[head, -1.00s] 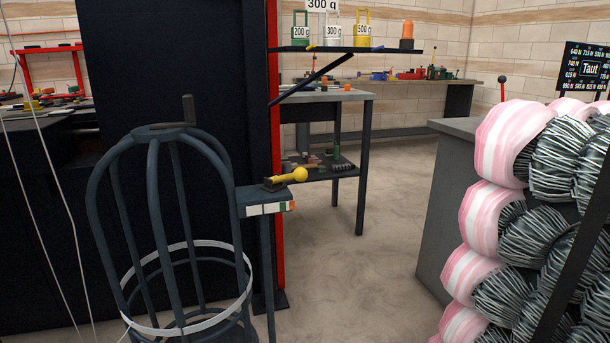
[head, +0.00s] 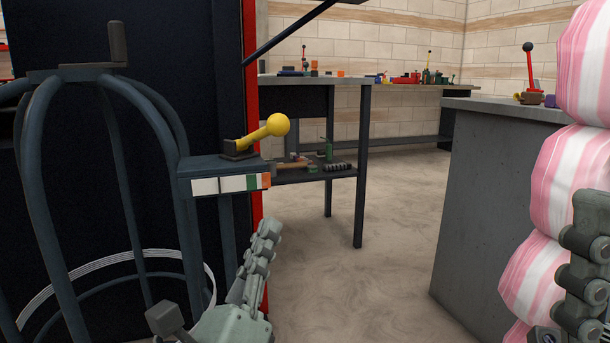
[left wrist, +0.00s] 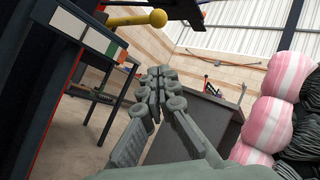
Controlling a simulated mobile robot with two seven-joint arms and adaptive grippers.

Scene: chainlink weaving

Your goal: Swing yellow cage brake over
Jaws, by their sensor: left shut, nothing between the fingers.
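The yellow cage brake (head: 262,132) is a short lever with a round yellow knob, tilted up to the right from a dark pivot. It sits on a bracket (head: 222,179) with white, green and orange patches, beside the dark cage (head: 120,180). My left gripper (head: 266,230) is shut and empty, fingers pointing up, lower than the bracket and apart from the lever. In the left wrist view the knob (left wrist: 157,18) is above the shut fingertips (left wrist: 160,78). My right gripper (head: 585,245) shows only partly at the right edge; its opening is hidden.
Pink-and-white wrapped wire coils (head: 560,190) are stacked at the right. A grey cabinet (head: 500,190) stands behind them. A dark table (head: 315,80) with a lower shelf is behind the brake. Bare floor (head: 390,220) lies between table and cabinet.

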